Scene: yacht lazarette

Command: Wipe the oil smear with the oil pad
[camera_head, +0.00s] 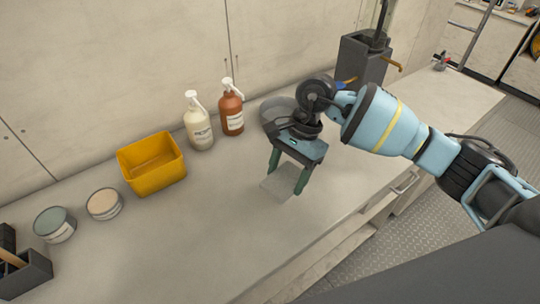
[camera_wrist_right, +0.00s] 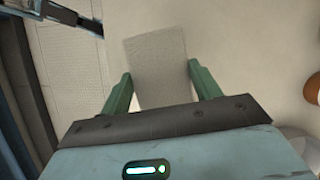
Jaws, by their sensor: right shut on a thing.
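The oil pad (camera_head: 277,187) is a thin, flat light-grey sheet at the worktop, near the middle of the head view. It also shows as a textured grey rectangle in the right wrist view (camera_wrist_right: 155,50). My right gripper (camera_head: 285,179) points down with its two green fingers on either side of the pad, shut on it. In the right wrist view the pad extends out beyond the fingertips. I cannot make out the oil smear in either view; the pad or gripper may hide it.
On the pale worktop (camera_head: 215,235) stand a yellow bin (camera_head: 152,165), a white pump bottle (camera_head: 198,122), a brown pump bottle (camera_head: 230,108), two round tins (camera_head: 54,224) (camera_head: 104,204) and a grey bowl (camera_head: 272,106) behind the gripper. A dark box (camera_head: 362,62) stands farther back.

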